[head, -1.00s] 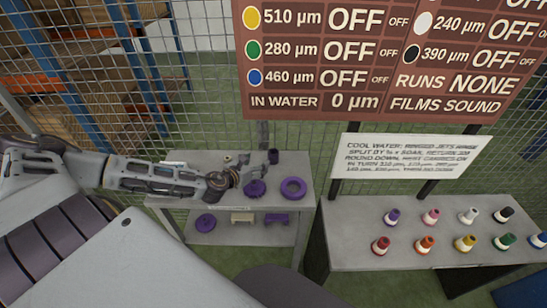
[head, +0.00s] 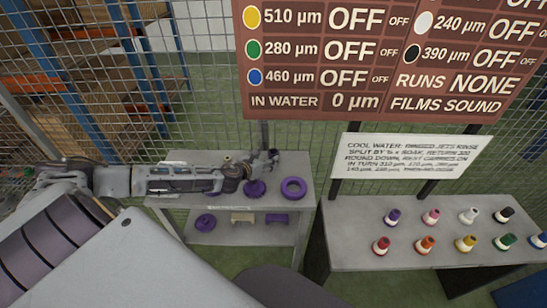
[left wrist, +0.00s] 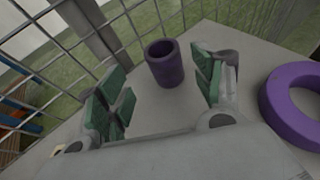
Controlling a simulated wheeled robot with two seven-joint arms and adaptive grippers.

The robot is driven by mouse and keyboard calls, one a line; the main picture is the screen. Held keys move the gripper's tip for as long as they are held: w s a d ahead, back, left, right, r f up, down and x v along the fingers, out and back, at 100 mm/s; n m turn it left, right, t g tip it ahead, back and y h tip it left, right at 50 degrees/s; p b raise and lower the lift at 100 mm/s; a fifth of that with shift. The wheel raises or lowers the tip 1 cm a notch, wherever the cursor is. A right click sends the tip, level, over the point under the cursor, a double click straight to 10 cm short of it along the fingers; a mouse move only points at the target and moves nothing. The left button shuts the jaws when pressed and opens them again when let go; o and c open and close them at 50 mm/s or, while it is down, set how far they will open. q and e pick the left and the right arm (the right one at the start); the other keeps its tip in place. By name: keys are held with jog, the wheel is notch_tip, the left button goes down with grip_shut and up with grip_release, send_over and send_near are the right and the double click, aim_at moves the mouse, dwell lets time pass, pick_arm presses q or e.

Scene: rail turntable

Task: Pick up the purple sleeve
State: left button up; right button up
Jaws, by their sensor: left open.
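The purple sleeve (left wrist: 165,65) is a short, dark purple hollow cylinder standing upright on the grey shelf top in the left wrist view. My left gripper (left wrist: 160,85) is open, with its green-padded fingers on either side of the sleeve's line. The sleeve sits between and a little beyond the pads, with visible gaps to both. In the head view my left gripper (head: 266,160) is over the back of the small shelf and largely hides the sleeve. My right gripper is not in view.
A purple ring (head: 293,188) and a purple flanged part (head: 255,188) lie on the shelf top. Several parts sit on the lower shelf (head: 225,236). A wire mesh fence rises behind. A table (head: 345,255) with several coloured cones stands at right.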

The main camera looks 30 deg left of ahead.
aim_at(270, 155)
pick_arm(q)
jog(key=shift+w+f, duration=0.15)
jog(key=shift+w, duration=0.3)
jog(key=shift+f, duration=0.1)
jog(key=shift+w+d, duration=0.1)
jog(key=shift+w, duration=0.35)
jog(key=shift+w+d+f, duration=0.15)
jog(key=shift+w+f, duration=0.05)
jog(key=shift+w, duration=0.75)
jog(key=shift+w+f, duration=0.3)
jog(key=shift+w, duration=0.35)
jog(key=shift+w+f, duration=0.15)
jog(key=shift+w, duration=0.3)
jog(key=c, duration=1.1)
jog(key=shift+c, duration=0.9)
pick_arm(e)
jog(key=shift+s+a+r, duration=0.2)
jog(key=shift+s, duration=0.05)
